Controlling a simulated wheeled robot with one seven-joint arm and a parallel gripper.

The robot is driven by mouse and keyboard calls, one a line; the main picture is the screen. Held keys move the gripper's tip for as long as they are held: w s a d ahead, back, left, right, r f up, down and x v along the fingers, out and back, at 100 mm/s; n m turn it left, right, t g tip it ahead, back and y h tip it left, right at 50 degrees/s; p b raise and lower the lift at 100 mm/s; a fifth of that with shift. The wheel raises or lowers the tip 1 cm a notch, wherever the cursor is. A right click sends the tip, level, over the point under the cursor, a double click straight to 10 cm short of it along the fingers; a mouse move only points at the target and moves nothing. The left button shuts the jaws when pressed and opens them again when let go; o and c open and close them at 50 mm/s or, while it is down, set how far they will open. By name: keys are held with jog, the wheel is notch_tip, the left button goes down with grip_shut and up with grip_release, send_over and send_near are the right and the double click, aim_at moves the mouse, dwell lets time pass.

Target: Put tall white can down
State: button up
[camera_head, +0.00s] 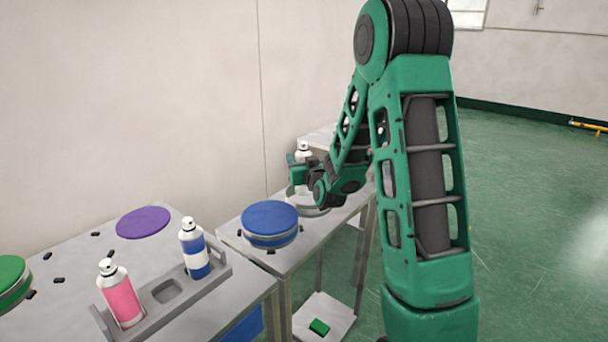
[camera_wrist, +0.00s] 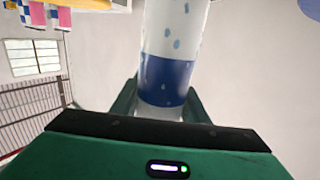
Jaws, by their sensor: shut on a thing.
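The tall white can (camera_head: 303,147) shows in the head view at the far table, its white top above my gripper (camera_head: 299,172). In the wrist view the can (camera_wrist: 176,30) is white with blue drops and a wide blue band, and my gripper (camera_wrist: 162,106) is shut on it, one finger on each side. In the head view the lower part of the can is hidden by my gripper. A pale round stand (camera_head: 308,208) is below my gripper; I cannot tell whether the can touches it.
A blue round stand (camera_head: 270,218) is nearer on the same table. On the near table, a grey rack (camera_head: 217,269) holds a pink can (camera_head: 121,296) and a blue-and-white can (camera_head: 195,252). A purple disc (camera_head: 143,222) and a green stand (camera_head: 10,280) are there too. A wall runs behind.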

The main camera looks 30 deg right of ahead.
notch_tip(320, 180, down, 6)
jog(key=w+d, duration=0.1)
jog(key=d, duration=0.1)
jog(key=shift+d+r, duration=0.15)
jog(key=shift+d, duration=0.25)
jog(key=shift+w, duration=0.1)
jog(key=o, duration=1.3)
jog(key=shift+c, duration=0.2)
jog(key=shift+a, duration=0.1)
